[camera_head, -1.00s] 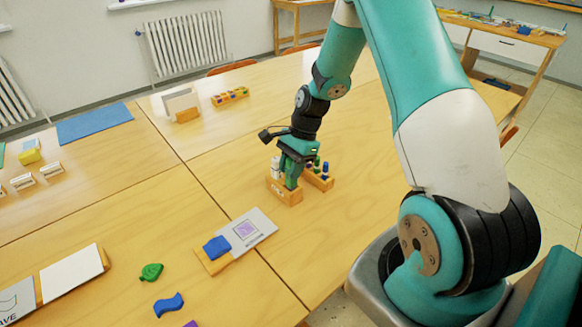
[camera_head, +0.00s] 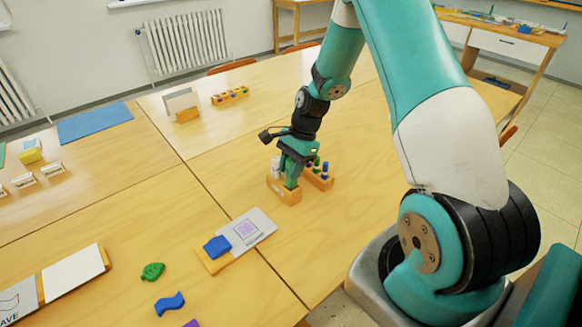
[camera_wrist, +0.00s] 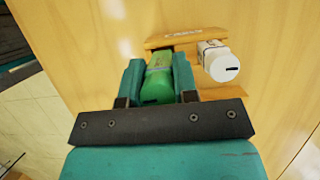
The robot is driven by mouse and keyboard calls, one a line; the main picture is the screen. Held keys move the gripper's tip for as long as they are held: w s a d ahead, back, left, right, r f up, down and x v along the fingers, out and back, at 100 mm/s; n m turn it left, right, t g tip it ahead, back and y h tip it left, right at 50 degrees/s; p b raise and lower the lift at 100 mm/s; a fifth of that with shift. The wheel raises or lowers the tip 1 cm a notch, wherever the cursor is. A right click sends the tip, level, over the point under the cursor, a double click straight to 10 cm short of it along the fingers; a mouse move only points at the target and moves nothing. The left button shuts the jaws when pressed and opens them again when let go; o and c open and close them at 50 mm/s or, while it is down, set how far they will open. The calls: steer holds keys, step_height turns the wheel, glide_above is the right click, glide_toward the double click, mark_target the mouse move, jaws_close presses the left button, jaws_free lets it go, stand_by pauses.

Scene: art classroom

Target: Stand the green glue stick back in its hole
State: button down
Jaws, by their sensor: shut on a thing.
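The green glue stick (camera_wrist: 158,80) is between the two fingers of my gripper (camera_wrist: 158,84) in the wrist view, and the gripper is shut on it. Its far end is over or at the wooden holder (camera_wrist: 185,39); I cannot tell whether it is inside a hole. A white glue stick (camera_wrist: 216,61) stands in the same holder, to the right of the green one. In the head view my gripper (camera_head: 291,178) points down at the wooden holder (camera_head: 283,192), with the white stick (camera_head: 275,167) at its left. The fingers hide most of the green stick there.
A second wooden holder (camera_head: 319,181) with several blue and green items stands close behind, to the right. A grey card (camera_head: 248,229) and a blue piece (camera_head: 216,246) lie nearer. A green leaf shape (camera_head: 152,271) lies further left. The table right of the holders is clear.

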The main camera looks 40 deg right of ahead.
mark_target(290, 160)
steer(key=shift+f, duration=1.35)
stand_by(2.1)
steer(key=c, duration=0.8)
jaws_free()
steer(key=shift+o, duration=1.2)
steer(key=shift+r+p, duration=2.9)
steer(key=shift+r, duration=0.15)
